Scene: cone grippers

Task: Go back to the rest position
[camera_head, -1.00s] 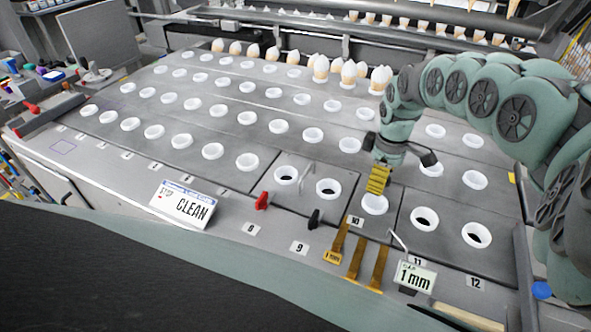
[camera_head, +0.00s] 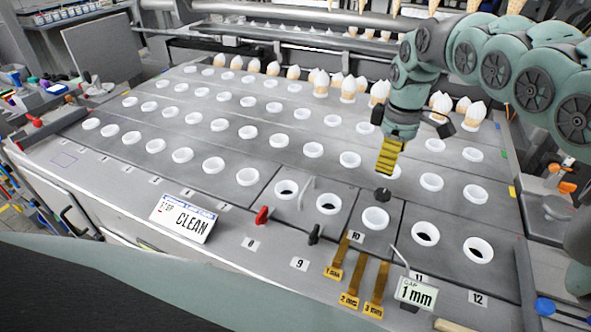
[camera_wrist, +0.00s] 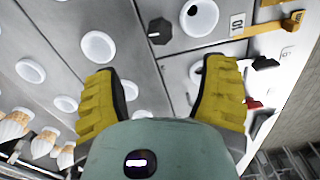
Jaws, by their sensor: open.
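My gripper (camera_head: 388,158) has yellow ribbed fingers and hangs from my green arm above the grey panel. In the wrist view the two fingers (camera_wrist: 163,75) are spread wide apart with nothing between them. A small black knob (camera_head: 383,194) lies on the panel just below the gripper; in the wrist view it is a dark hexagonal piece (camera_wrist: 160,31) beyond the fingertips. A white ring cup (camera_head: 375,218) is in front of the knob and also shows at the top of the wrist view (camera_wrist: 200,18).
Rows of white cups fill the panel (camera_head: 330,175). Cream cones (camera_head: 348,90) stand in the back rows, some near my arm. A CLEAN sign (camera_head: 184,218), red lever (camera_head: 262,215), yellow gauge strips (camera_head: 352,285) and a 1 mm sign (camera_head: 416,292) are along the front edge.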

